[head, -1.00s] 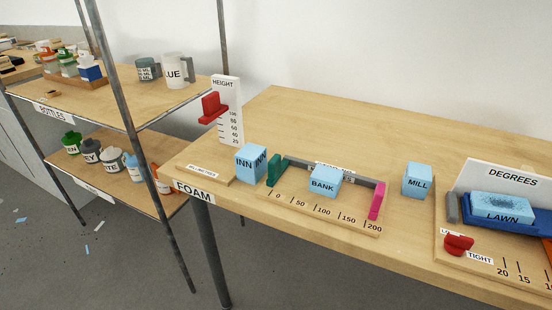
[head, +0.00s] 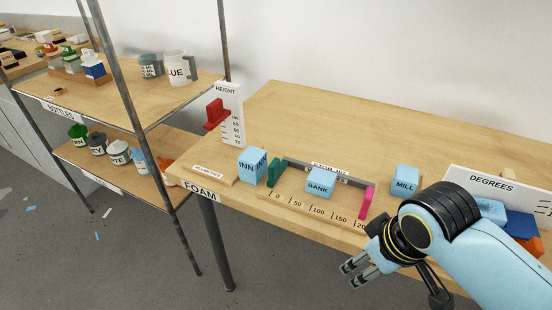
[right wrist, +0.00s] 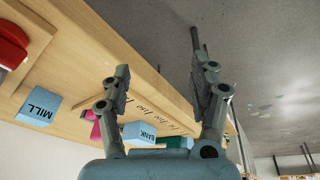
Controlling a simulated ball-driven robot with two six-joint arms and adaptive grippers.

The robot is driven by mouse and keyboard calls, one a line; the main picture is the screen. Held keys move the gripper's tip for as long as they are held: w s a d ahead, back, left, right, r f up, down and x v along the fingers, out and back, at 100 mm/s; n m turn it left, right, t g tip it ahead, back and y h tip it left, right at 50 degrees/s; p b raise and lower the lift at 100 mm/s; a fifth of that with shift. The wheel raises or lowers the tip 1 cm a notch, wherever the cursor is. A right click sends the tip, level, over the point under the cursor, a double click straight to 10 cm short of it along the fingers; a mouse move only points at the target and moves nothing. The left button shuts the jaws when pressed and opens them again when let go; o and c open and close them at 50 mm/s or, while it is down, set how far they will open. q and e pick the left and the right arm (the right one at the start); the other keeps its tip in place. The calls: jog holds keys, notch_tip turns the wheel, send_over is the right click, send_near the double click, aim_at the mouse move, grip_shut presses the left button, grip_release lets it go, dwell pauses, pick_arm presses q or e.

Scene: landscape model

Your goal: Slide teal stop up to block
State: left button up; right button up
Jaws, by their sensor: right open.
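The teal stop (head: 276,172) stands at the left end of the sliding gauge (head: 300,199), near the 0 mark. A light blue block marked BANK (head: 320,183) sits on the gauge, to the right of the teal stop with a gap between them. A magenta stop (head: 367,202) stands at the gauge's right end. My left gripper is not in view.
Blue blocks marked INN (head: 251,165) and MILL (head: 405,180) stand beside the gauge. A red height slider (head: 215,114) stands at the table's left. My right arm covers part of the DEGREES board (head: 490,184). A shelf (head: 150,95) with mugs stands left. The table's back is clear.

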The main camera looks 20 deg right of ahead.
aim_at(275, 162)
jog(key=w+r+n, duration=0.1)
jog(key=w, duration=0.3)
jog(key=w+a+r+n+y, duration=0.1)
jog(key=w, duration=0.3)
jog(key=w+r+p, duration=0.1)
jog(key=w+r, duration=0.1)
jog(key=w, duration=0.2)
jog(key=shift+w+a+n+y, duration=0.25)
jog(key=shift+w+n+y, duration=0.05)
jog(key=shift+n, duration=0.1)
jog(key=w+a+r+n+y, duration=0.2)
jog(key=w+r+n, duration=0.2)
jog(key=w+r, duration=0.65)
jog(key=x, duration=0.4)
jog(key=w+x, duration=0.1)
jog(key=x, duration=0.7)
jog(key=shift+w+d, duration=0.15)
jog(key=shift+w, duration=0.1)
grip_shut()
